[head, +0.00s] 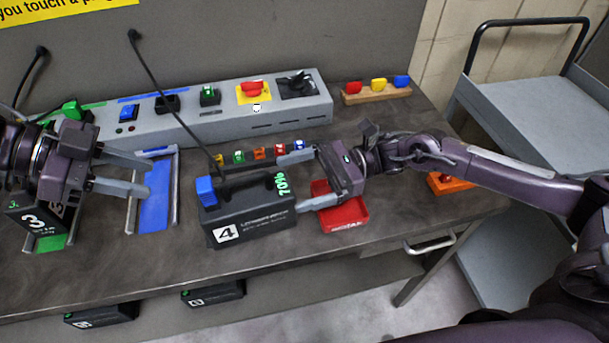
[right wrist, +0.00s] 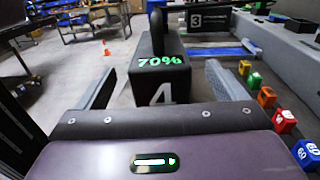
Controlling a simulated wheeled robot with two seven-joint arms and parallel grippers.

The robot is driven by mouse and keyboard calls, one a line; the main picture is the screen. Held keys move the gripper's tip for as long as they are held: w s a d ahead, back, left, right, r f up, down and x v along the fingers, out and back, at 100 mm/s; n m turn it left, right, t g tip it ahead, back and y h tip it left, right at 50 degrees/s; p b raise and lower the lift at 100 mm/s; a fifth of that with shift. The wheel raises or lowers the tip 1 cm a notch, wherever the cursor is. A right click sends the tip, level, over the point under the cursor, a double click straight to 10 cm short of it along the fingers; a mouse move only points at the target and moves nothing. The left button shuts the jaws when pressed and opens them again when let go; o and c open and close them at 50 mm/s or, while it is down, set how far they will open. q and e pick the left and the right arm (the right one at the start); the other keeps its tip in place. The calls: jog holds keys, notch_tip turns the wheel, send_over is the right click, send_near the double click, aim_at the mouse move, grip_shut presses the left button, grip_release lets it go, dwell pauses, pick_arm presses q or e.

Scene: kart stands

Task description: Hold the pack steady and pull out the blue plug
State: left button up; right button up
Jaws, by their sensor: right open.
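The black pack marked 4 (head: 250,212) sits on the bench; its green 70% label also shows on the pack in the right wrist view (right wrist: 160,75). The blue plug (head: 205,191) is at the pack's left end, with a black cable rising behind it. My left gripper (head: 150,177) is open and empty, left of the plug and over the blue bay. My right gripper (head: 290,184) is open at the pack's right end. In the right wrist view its fingers (right wrist: 158,84) stand either side of the pack, with gaps showing.
The blue bay (head: 155,200) is bare left of the pack. Another pack marked 3 (head: 35,212) is partly behind my left arm. A grey charger box (head: 205,122) runs along the back. A red tray (head: 345,214) lies under my right gripper; small coloured blocks (head: 260,154) stand behind the pack.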

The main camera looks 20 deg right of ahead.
aim_at(273, 188)
jog(key=a, duration=0.7)
jog(key=shift+s+a, duration=0.1)
jog(key=shift+a, duration=0.05)
